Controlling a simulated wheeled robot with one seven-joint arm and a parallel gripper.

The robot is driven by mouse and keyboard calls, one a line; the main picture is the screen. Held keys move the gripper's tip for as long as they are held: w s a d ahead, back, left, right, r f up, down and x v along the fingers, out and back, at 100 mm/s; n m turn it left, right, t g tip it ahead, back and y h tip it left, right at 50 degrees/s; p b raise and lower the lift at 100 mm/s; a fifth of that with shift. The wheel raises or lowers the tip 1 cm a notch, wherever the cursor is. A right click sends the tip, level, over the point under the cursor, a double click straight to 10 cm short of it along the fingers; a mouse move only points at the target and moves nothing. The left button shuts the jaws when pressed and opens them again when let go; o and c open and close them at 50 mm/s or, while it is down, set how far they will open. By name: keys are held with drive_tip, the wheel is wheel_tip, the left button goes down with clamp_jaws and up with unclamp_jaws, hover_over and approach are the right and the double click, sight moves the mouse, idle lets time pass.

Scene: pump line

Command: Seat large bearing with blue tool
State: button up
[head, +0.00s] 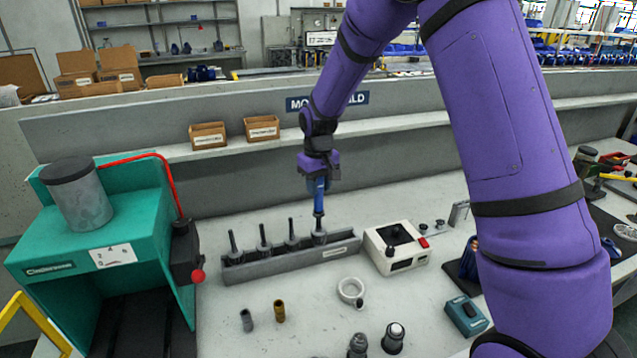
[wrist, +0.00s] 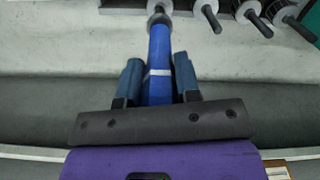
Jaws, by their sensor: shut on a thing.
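My gripper (head: 319,178) is shut on the blue tool (head: 319,198) above the right end of a grey rack (head: 290,262). The tool hangs upright, its lower end at or just above the rack's rightmost position; contact is unclear. In the wrist view the blue tool (wrist: 160,75) lies between the fingers of my gripper (wrist: 159,78), with a pale band around it. A pale ring-shaped part (head: 351,290) lies on the bench in front of the rack. I cannot tell which part is the large bearing.
Several dark-handled tools stand in the rack. A cream box (head: 396,247) with a red switch stands right of it. A green press (head: 95,240) fills the left. Small sleeves (head: 279,311) and dark fittings (head: 393,338) stand in front. Two cardboard boxes (head: 208,135) sit on the shelf behind.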

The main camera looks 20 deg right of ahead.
sight(319, 199)
drive_tip(key=shift+f, duration=2.45)
drive_tip(key=shift+r, duration=0.1)
drive_tip(key=shift+r, duration=4.15)
drive_tip(key=shift+f, duration=0.1)
